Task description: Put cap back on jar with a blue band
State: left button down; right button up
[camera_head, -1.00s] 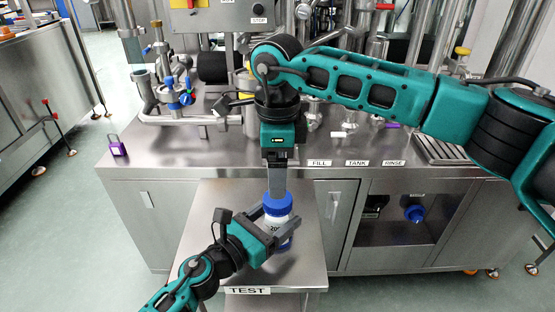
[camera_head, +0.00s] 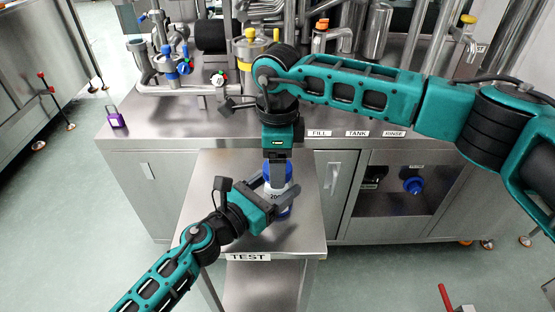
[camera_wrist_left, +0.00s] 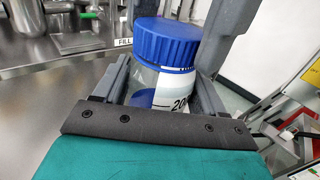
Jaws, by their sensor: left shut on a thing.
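The jar (camera_head: 281,198) is upright over the small steel stand, with a white label reading "20…". It also shows in the left wrist view (camera_wrist_left: 178,95). The wide blue cap (camera_wrist_left: 166,42) is at the jar's mouth and looks level; its top is partly hidden in the head view. My left gripper (camera_head: 274,188) is shut on the jar's body, one finger on each side. My right gripper (camera_head: 277,160) points straight down over the cap from above. Dark fingers flank the cap closely in the wrist view, but whether the right one grips it is unclear.
The steel stand (camera_head: 300,238) has a "TEST" label on its front edge. Behind it is a steel counter (camera_head: 140,137) with pipes, valves and a purple padlock (camera_head: 116,118). Another blue cap-like part (camera_head: 413,185) sits in the recess at right.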

jog(key=c, duration=0.8)
jog(key=o, duration=1.3)
jog(key=shift+c, duration=0.2)
jog(key=shift+r, duration=0.15)
notch_tip(320, 180, up, 12)
pick_arm(q)
grip_release()
